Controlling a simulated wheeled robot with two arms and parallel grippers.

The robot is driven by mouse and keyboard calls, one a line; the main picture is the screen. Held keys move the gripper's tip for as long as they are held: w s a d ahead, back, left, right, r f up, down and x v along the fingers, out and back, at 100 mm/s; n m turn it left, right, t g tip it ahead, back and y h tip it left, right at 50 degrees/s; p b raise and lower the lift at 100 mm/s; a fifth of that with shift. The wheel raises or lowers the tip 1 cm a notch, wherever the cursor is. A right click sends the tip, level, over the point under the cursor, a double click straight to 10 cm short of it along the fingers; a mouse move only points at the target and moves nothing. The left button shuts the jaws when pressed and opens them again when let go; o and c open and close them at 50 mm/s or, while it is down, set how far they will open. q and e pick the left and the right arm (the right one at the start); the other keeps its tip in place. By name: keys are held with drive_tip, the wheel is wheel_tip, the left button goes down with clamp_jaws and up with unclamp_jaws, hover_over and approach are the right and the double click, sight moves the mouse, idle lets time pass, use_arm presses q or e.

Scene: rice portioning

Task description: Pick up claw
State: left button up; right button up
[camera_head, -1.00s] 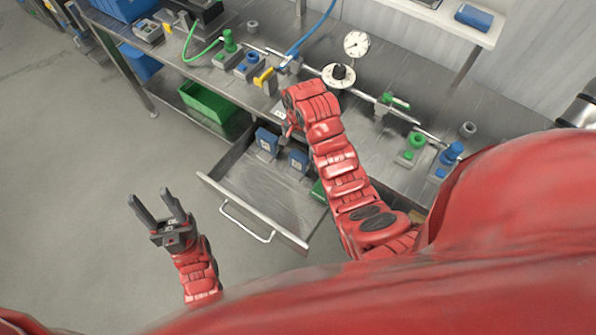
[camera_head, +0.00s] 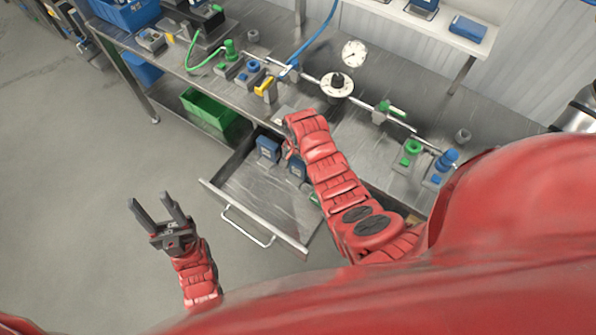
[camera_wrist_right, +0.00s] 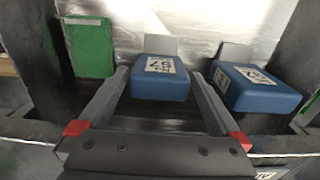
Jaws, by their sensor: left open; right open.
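No object is clearly recognisable as a claw. Two blue blocks with white printed labels and grey plates stand in an open drawer (camera_head: 245,196): one farther back (camera_head: 268,149), one nearer (camera_head: 297,166). In the right wrist view, one blue block (camera_wrist_right: 160,82) lies between the fingers of my right gripper (camera_wrist_right: 158,74), which is open, with gaps visible on both sides. The other blue block (camera_wrist_right: 255,88) is just right of the right finger. In the head view my right gripper is largely hidden by its arm, over the drawer. My left gripper (camera_head: 152,200) is open and empty, left of the drawer.
A green block (camera_wrist_right: 90,48) stands left of the fingers in the right wrist view. The metal workbench (camera_head: 300,100) above the drawer carries a dial gauge (camera_head: 354,53), a long rod and several small fixtures. A green bin (camera_head: 209,109) sits below. The floor at left is clear.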

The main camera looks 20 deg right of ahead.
clamp_jaws()
idle(0.5)
